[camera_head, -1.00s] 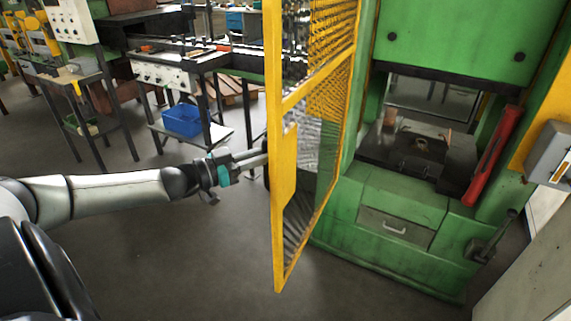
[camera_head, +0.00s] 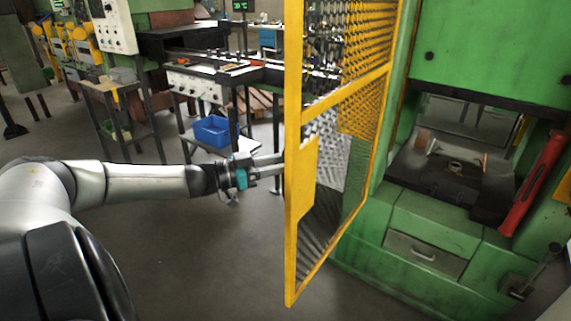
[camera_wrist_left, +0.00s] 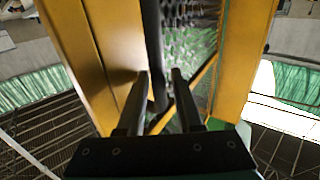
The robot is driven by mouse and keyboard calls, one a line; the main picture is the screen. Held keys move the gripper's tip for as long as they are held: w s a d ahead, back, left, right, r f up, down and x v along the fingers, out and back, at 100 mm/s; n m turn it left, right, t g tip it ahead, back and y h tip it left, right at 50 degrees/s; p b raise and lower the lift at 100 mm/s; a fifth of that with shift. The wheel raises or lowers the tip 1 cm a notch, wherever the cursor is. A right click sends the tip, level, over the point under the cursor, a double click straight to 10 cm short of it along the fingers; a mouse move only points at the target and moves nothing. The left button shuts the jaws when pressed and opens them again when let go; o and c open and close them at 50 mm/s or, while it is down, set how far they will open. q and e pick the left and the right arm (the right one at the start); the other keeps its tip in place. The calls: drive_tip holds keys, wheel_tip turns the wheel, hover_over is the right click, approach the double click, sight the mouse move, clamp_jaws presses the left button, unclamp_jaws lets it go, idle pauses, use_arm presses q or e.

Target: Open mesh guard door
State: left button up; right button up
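The mesh guard door (camera_head: 299,225) has a yellow frame and grey mesh. In the head view it stands swung out from the green press (camera_head: 465,50), with its free edge toward me. My left gripper (camera_head: 270,165) reaches the door's left side near mid-height. In the left wrist view, the two dark fingers of my left gripper (camera_wrist_left: 160,75) are apart. A dark upright bar (camera_wrist_left: 153,35), seemingly the door handle, runs between them, with narrow gaps visible on both sides. The yellow door frame (camera_wrist_left: 245,60) also shows there. My right gripper is not in view.
The press has a drawer (camera_head: 424,250), a red bar (camera_head: 533,182) and a lever (camera_head: 535,272) at right. Work tables and a blue bin (camera_head: 212,131) stand behind my left arm. Grey floor (camera_head: 190,265) is clear in front of the door.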

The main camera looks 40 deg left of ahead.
use_arm(q)
drive_tip(key=shift+o, duration=1)
drive_tip(key=shift+s+f, duration=0.15)
drive_tip(key=p+v, duration=0.7)
drive_tip(key=v, duration=0.8)
drive_tip(key=shift+s, duration=0.1)
